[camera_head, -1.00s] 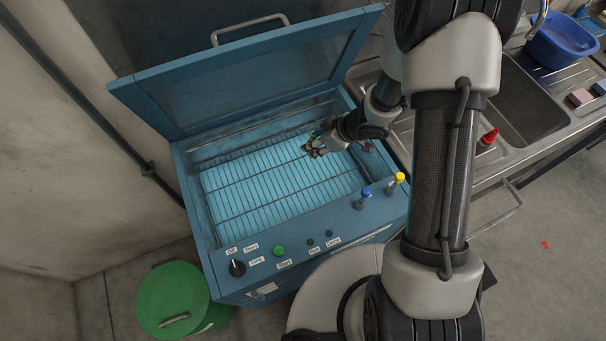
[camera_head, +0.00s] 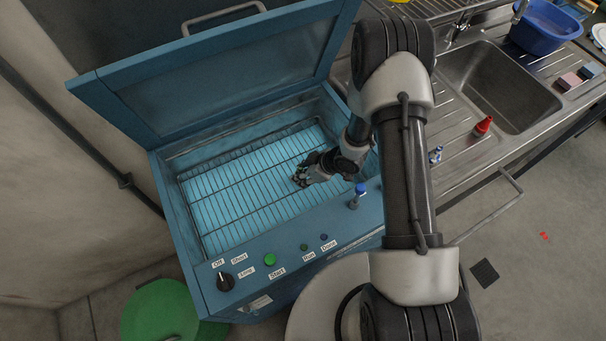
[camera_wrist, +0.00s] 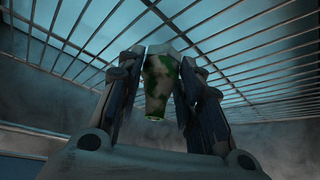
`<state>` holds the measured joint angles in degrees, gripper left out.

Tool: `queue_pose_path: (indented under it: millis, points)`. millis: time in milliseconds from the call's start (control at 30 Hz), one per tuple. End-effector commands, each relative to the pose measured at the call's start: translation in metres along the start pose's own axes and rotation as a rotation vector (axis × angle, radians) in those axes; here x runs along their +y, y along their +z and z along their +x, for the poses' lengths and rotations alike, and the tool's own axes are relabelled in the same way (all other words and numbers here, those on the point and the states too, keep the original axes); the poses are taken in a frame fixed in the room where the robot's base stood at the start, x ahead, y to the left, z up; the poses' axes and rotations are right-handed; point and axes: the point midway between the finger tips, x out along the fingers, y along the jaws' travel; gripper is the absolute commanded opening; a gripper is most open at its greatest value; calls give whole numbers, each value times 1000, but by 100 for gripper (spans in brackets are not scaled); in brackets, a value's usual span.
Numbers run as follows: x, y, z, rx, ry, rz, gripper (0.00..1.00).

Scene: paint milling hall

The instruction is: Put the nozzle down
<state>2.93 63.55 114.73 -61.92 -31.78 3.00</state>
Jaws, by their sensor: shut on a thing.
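My gripper (camera_head: 301,178) is inside the open blue washing cabinet (camera_head: 164,185), over the right part of its wire rack (camera_head: 235,190). In the wrist view my gripper (camera_wrist: 160,90) is shut on the nozzle (camera_wrist: 160,82), a pale, tapered piece with green paint stains. The nozzle sits between the two fingers, with the rack's bars behind it. In the head view the nozzle is hidden or too small to make out. I cannot tell whether it touches the rack.
The cabinet's lid (camera_head: 225,75) stands open at the back. To the right is a steel sink (camera_head: 500,90) with a red bottle (camera_head: 482,126). The rack's left side is clear.

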Motion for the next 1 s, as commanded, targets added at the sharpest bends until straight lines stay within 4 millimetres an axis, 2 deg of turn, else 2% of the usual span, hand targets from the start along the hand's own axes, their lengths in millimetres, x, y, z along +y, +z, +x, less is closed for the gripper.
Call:
queue_pose_path:
  millis: [367,400,667,1000]
  points:
    - [1,2,4,2,1,-1,10]
    - [1,2,4,2,1,-1,36]
    - [1,1,3,2,1,-1,53]
    - [1,0,2,2,1,-1,54]
